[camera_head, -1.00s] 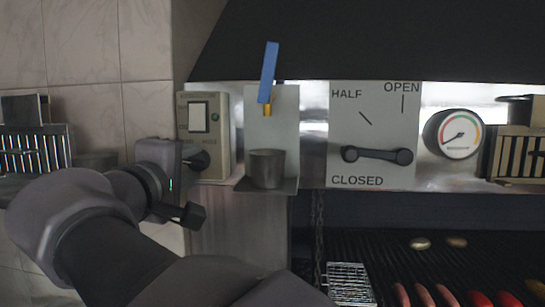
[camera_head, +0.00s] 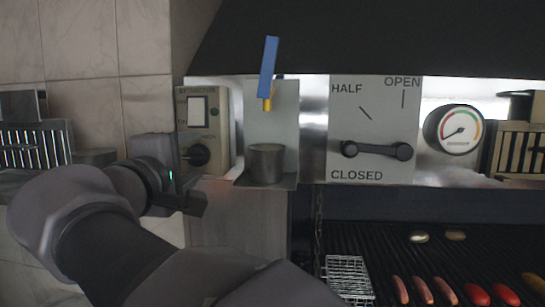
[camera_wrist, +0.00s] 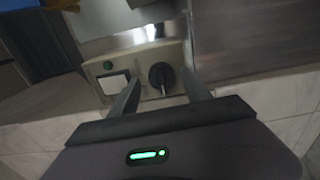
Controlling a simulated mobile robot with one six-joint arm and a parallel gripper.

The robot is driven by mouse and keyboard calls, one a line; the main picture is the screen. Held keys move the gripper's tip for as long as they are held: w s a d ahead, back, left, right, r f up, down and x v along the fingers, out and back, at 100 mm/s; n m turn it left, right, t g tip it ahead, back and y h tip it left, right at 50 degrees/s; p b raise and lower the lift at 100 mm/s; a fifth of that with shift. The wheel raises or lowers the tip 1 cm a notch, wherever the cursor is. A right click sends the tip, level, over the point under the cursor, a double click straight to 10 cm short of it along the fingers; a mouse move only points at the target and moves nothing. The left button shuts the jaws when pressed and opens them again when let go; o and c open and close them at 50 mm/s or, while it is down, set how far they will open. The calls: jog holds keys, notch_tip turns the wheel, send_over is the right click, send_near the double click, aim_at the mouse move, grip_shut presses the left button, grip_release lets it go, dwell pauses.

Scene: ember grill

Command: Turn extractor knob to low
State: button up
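The extractor panel (camera_head: 222,160) is a beige box on the wall with a white rocker switch (camera_head: 198,111) and a dark round knob (camera_head: 199,155) below it. Its small lettering is too blurred to read surely, so the knob's setting cannot be told. In the wrist view the black knob (camera_wrist: 161,77) with its raised grip bar lies between the two finger ends. My gripper (camera_wrist: 160,84) is open, one finger on each side of the knob; contact cannot be told. In the head view my gripper (camera_head: 186,180) is at the panel's lower left, partly hidden by my wrist.
A metal cup (camera_head: 266,163) stands on a small shelf just right of the panel, under a blue-handled tool (camera_head: 269,68). Further right are a damper lever (camera_head: 376,150) and a gauge (camera_head: 459,131). Sausages (camera_head: 422,290) lie on the grill below.

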jog(key=shift+f, duration=0.1)
jog(key=s+a, duration=0.1)
jog(key=s, duration=1.6)
jog(key=shift+s+a, duration=0.15)
jog(key=shift+a, duration=0.05)
